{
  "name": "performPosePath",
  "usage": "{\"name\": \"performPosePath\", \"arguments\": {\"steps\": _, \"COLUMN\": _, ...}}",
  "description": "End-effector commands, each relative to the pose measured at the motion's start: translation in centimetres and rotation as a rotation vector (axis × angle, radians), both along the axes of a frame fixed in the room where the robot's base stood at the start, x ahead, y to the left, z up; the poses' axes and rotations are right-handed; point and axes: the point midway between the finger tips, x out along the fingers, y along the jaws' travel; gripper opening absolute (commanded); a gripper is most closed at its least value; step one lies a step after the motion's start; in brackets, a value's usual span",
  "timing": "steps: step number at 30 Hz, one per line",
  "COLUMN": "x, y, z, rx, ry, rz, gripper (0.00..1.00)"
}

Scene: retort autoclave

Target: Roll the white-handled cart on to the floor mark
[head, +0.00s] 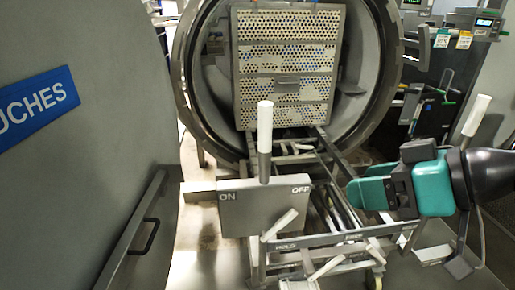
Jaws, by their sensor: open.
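The white-handled cart (335,239) is a grey metal frame with rails, standing in front of the round autoclave opening. My gripper (362,192) is teal and black, reaches in from the right and appears above the cart's right side, between the two tall handles. It is open and appears empty, apart from both handles. I cannot make out the floor mark.
The autoclave (184,75) holds a perforated metal basket (288,55) at its mouth. A grey door or panel (75,170) with a blue sign fills the left. A grey ON/OFF plate (265,209) is at the cart's left. Bare floor (200,235) shows left of the cart.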

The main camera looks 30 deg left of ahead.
Motion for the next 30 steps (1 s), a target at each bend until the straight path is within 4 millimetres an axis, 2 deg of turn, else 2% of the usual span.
{"name": "performPosePath", "arguments": {"steps": 1, "x": 1.6, "y": 2.4, "z": -2.3, "rx": 0.094, "ry": -0.058, "rz": 0.018, "gripper": 0.60}}
{"name": "performPosePath", "arguments": {"steps": 3, "x": 3.7, "y": 5.0, "z": -3.3, "rx": 0.218, "ry": -0.152, "rz": 0.012, "gripper": 0.60}}
{"name": "performPosePath", "arguments": {"steps": 6, "x": 6.1, "y": 7.2, "z": -4.6, "rx": 0.349, "ry": -0.258, "rz": -0.033, "gripper": 0.60}}
{"name": "performPosePath", "arguments": {"steps": 9, "x": 7.7, "y": 8.3, "z": -5.7, "rx": 0.424, "ry": -0.325, "rz": -0.084, "gripper": 0.60}}
{"name": "performPosePath", "arguments": {"steps": 17, "x": 9.4, "y": 9.9, "z": -5.9, "rx": 0.470, "ry": -0.377, "rz": -0.133, "gripper": 0.60}}
{"name": "performPosePath", "arguments": {"steps": 20, "x": 9.9, "y": 11.6, "z": -5.6, "rx": 0.472, "ry": -0.375, "rz": -0.132, "gripper": 0.60}}
{"name": "performPosePath", "arguments": {"steps": 30, "x": 12.6, "y": 19.0, "z": -5.7, "rx": 0.470, "ry": -0.376, "rz": -0.131, "gripper": 0.60}}
